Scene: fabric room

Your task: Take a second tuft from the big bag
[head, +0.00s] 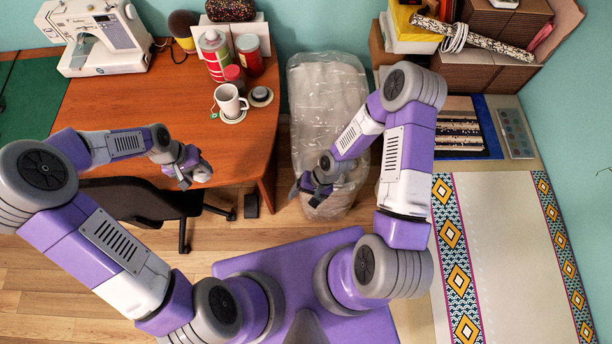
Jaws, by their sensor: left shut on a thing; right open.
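The big bag (325,90) is a tall clear plastic bag full of pale stuffing, standing on the floor between the desk and the boxes. My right gripper (312,192) is open at the lower front part of the bag, over its near end. I cannot tell whether it touches the stuffing, and my arm hides part of the bag. My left gripper (190,179) is shut on a small pale tuft (203,173), over the front edge of the desk. The tuft is small in view and partly hidden by the fingers.
The wooden desk (135,105) holds a sewing machine (97,35), a white mug (229,101), cans and a small jar. A black chair (140,203) stands at its front. Boxes (470,72) stand right of the bag. A patterned rug (515,250) lies at right.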

